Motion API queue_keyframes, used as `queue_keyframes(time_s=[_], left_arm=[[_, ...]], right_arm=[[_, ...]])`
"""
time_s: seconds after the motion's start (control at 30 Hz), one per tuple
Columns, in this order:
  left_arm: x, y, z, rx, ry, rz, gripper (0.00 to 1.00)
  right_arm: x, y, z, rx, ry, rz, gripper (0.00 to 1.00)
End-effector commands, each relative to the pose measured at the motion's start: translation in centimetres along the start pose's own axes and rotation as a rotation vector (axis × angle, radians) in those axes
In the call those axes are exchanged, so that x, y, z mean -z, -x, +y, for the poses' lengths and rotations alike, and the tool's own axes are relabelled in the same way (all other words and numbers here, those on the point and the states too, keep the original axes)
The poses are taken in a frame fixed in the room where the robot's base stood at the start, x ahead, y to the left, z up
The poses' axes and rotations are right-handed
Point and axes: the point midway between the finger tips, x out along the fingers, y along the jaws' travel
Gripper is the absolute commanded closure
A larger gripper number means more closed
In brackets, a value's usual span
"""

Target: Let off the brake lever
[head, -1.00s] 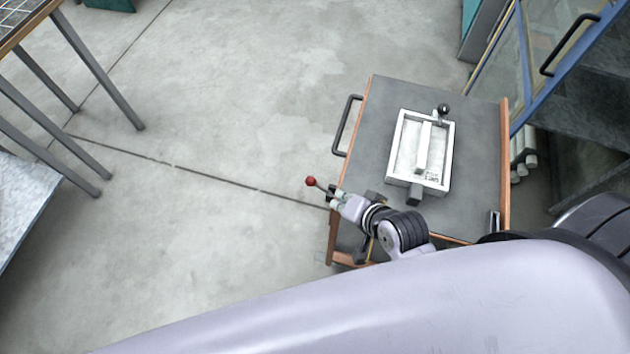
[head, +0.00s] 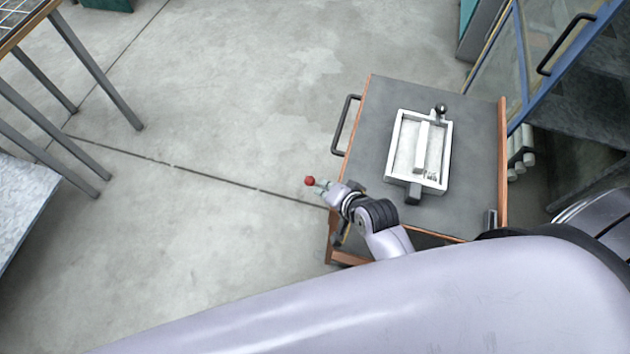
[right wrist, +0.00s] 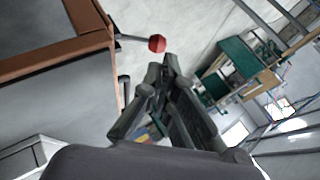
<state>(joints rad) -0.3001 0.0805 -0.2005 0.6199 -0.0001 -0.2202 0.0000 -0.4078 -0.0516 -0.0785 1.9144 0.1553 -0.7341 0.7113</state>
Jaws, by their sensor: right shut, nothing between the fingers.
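The brake lever is a thin rod with a red ball knob (head: 310,181), sticking out from the left side of the wood-edged cart (head: 385,105). In the right wrist view the red knob (right wrist: 157,44) and its grey rod show beside the cart's corner. My right gripper (head: 322,185) is shut and empty, its tips close to the knob and covering most of the rod in the head view. In the right wrist view its fingertips (right wrist: 168,66) lie just below the knob; I cannot tell whether they touch it. My left gripper is not in view.
A white frame (head: 449,150) with a bar and a black ball knob lies on the cart top. A dark handle (head: 346,125) sticks out on the cart's left side. A metal-legged table (head: 95,65) stands at left, a blue-framed cabinet (head: 520,60) at right. The floor between is clear.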

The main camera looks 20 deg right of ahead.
Motion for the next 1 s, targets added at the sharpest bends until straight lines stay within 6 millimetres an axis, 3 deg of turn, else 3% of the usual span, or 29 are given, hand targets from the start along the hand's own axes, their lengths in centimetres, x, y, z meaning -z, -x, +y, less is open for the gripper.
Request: queue_keyframes(time_s=[0.2, 0.4, 1.0], left_arm=[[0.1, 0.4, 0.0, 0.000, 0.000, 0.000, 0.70], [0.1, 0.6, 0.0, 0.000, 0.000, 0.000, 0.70], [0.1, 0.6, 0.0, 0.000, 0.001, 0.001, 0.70]], right_arm=[[0.0, -3.8, -0.1, -0.001, 0.000, -0.001, 1.00], [0.0, -5.9, 0.0, -0.001, 0.000, 0.000, 1.00], [0.1, -6.9, 0.0, -0.003, 0.001, 0.000, 1.00]])
